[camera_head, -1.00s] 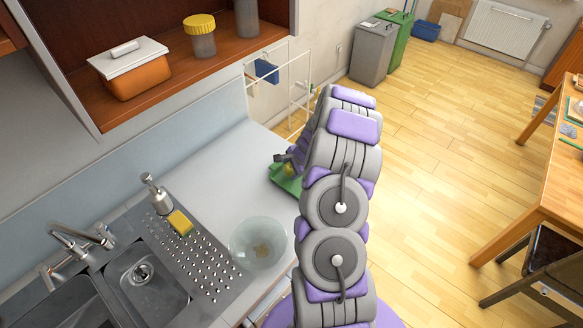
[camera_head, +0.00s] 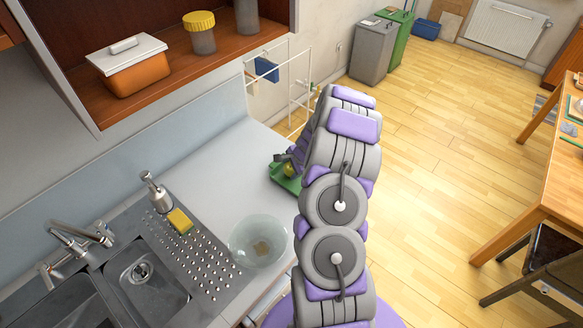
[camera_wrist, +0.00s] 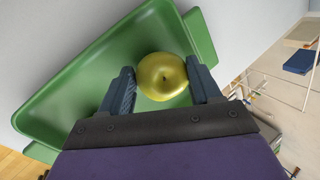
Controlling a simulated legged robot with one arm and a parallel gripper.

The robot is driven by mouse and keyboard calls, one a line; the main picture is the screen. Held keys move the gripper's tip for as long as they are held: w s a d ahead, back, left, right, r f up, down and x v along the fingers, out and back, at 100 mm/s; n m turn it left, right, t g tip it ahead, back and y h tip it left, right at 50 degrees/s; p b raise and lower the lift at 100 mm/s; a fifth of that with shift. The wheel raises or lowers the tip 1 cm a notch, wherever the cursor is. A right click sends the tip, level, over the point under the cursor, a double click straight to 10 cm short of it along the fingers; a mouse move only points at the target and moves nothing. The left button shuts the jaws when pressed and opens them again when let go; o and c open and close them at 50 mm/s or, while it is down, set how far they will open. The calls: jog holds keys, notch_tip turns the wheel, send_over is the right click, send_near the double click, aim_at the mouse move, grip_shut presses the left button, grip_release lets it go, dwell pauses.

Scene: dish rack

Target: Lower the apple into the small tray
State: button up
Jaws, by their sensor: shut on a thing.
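The apple (camera_wrist: 161,77) is yellow-green and sits between the two fingers of my gripper (camera_wrist: 163,88) in the wrist view. My gripper is shut on it. The small tray (camera_wrist: 75,88) is green with a raised rim, and it lies below and around the apple in that view. The apple is over the tray, near one end; I cannot tell whether it touches the tray floor. In the head view a little of the apple (camera_head: 289,170) and part of the tray (camera_head: 287,184) show beside my arm, which hides the rest.
The tray is on the pale counter (camera_head: 215,185). A glass bowl (camera_head: 258,242) stands nearer, beside the sink drainer with a yellow sponge (camera_head: 180,221) and a soap dispenser (camera_head: 156,194). A white wire rack (camera_head: 290,85) is beyond the counter's far end.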

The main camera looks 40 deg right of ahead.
jog(key=o, duration=1.2)
jog(key=p+v, duration=0.1)
jog(key=v, duration=1.6)
jog(key=shift+s+d+r, duration=0.1)
